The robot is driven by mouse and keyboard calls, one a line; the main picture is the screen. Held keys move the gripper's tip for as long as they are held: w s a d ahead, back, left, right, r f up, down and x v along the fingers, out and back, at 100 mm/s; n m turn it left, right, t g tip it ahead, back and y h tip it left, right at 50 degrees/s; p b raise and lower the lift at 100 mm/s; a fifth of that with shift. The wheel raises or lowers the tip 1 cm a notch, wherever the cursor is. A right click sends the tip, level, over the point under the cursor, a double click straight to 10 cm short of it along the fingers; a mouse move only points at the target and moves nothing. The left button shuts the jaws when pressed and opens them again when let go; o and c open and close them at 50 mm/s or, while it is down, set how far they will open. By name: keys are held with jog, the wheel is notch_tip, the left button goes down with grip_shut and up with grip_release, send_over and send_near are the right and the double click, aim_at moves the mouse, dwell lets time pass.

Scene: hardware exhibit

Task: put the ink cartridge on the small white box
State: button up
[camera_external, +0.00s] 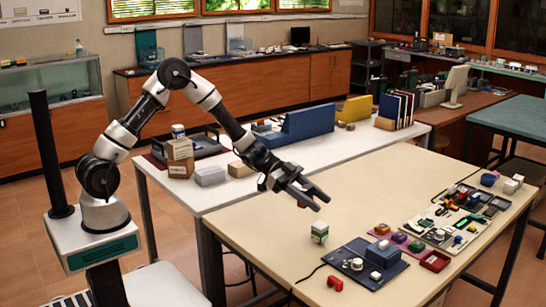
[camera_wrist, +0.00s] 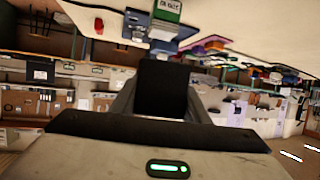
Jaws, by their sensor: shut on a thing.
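My gripper (camera_external: 308,196) is raised above the left part of the beige table. In the wrist view its fingers are closed around a dark block (camera_wrist: 163,88), which appears to be the ink cartridge; in the external view it is hard to tell from the dark fingers. A small white box with green markings (camera_external: 319,231) stands upright on the table, below and slightly right of my gripper and apart from it. In the wrist view this box (camera_wrist: 166,11) shows at the top edge, partly cut off.
A dark blue board with parts (camera_external: 368,268) and a red piece (camera_external: 335,283) lie near the white box. Trays and small parts (camera_external: 460,215) fill the table's right side. A white table (camera_external: 240,195) behind holds boxes and a blue block (camera_external: 308,122). The beige table's left part is clear.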

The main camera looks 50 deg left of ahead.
jog(key=w+a+r+n+t+y+p, duration=0.3)
jog(key=w+a+n+t, duration=0.3)
jog(key=w+a, duration=1.5)
jog(key=f, duration=0.2)
jog(key=a+f+b, duration=0.2)
jog(key=f, duration=0.1)
jog(key=shift+s+f, duration=0.2)
jog(key=shift+f, duration=0.15)
jog(key=shift+f+b, duration=0.35)
jog(key=shift+f, duration=1.6)
jog(key=shift+f, duration=0.1)
jog(key=shift+f, duration=0.15)
jog(key=o, duration=1)
